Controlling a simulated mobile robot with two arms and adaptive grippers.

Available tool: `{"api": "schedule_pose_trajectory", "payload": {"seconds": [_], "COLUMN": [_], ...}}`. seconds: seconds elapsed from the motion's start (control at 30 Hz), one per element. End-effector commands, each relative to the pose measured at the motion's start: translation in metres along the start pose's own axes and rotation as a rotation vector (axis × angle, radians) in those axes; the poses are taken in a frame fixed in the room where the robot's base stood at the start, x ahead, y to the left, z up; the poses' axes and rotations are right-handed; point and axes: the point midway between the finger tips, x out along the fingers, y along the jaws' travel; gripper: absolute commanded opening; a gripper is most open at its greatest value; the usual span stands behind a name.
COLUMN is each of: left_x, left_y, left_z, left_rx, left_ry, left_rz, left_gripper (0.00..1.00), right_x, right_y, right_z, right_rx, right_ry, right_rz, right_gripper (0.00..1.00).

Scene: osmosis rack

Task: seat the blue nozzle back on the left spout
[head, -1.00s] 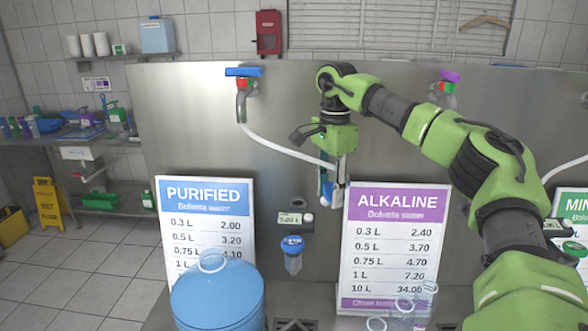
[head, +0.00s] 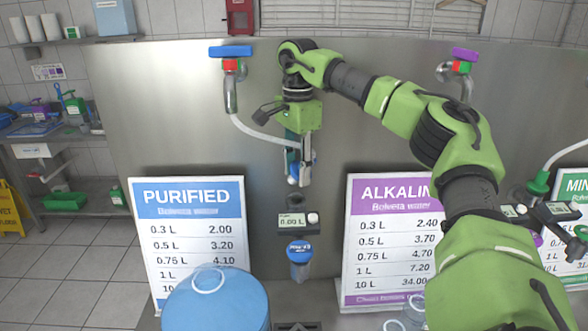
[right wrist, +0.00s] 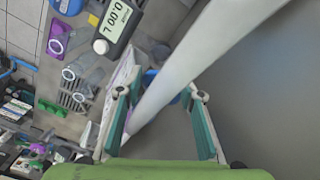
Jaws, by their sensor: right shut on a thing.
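My right gripper (head: 300,178) points down and is shut on the blue nozzle (head: 291,168) at the end of a white hose. The fingers cover much of the nozzle. The hose (head: 262,135) runs from the blue-handled tap (head: 231,72) at the left. The gripper hangs above the left meter unit (head: 297,222), which reads 0.00 L; a gap shows between them. I cannot clearly make out the left spout at this unit. In the right wrist view the hose (right wrist: 195,70) crosses between the fingers, hiding much of the nozzle. My left gripper is not in view.
The purified sign (head: 190,225) stands left of the meter and the alkaline sign (head: 365,250) right of it. A big blue bottle (head: 215,300) stands at front left. A green nozzle (head: 540,183) is at the right.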

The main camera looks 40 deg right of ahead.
Motion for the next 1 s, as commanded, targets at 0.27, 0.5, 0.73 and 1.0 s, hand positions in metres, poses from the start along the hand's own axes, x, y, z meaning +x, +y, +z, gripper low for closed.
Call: {"api": "schedule_pose_trajectory", "payload": {"seconds": [0.27,0.5,0.73,1.0], "left_x": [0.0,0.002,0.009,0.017], "left_y": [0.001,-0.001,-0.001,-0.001], "left_z": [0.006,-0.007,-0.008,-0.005], "left_rx": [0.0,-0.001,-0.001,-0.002], "left_ry": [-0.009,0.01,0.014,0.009], "left_rz": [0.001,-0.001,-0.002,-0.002], "left_gripper": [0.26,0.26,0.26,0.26], "right_x": [0.0,0.001,0.009,0.017], "right_y": [0.0,0.001,0.007,0.014], "right_z": [0.0,0.0,0.0,-0.001], "right_rx": [-0.001,-0.001,-0.001,0.0], "right_ry": [0.0,0.0,0.0,-0.001], "right_rz": [0.0,0.0,0.002,0.001], "right_gripper": [0.0,0.0,0.0,0.0]}}
